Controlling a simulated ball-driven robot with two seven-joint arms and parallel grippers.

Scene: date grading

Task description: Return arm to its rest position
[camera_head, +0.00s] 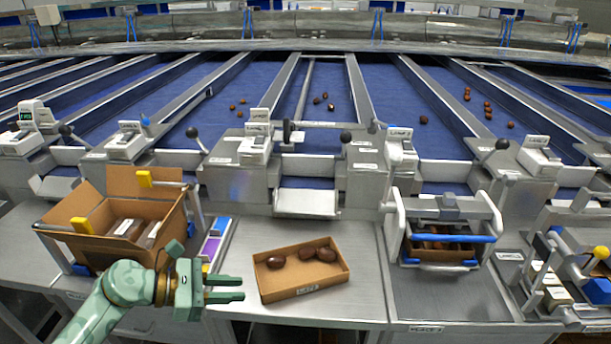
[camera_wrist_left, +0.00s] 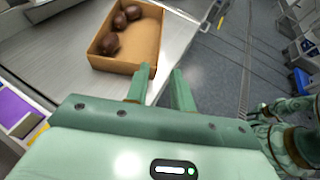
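My left gripper (camera_head: 240,288) is green and reaches in from the lower left of the head view, just left of a shallow cardboard tray. Its two fingers are apart with nothing between them. The cardboard tray (camera_head: 305,293) holds a few dark brown dates (camera_head: 307,253) and sits on the steel counter. In the left wrist view the open fingers (camera_wrist_left: 160,88) point toward the near edge of the tray (camera_wrist_left: 118,67), with the dates (camera_wrist_left: 111,42) farther off. My right gripper is not in the head view; a green arm part shows at the right of the wrist view.
An open cardboard box (camera_head: 90,250) with packs inside stands at the left. A purple and blue item (camera_head: 212,245) lies between box and tray. A metal-framed crate (camera_head: 440,262) stands at the right. Blue conveyor lanes (camera_head: 325,75) carrying scattered dates run behind.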

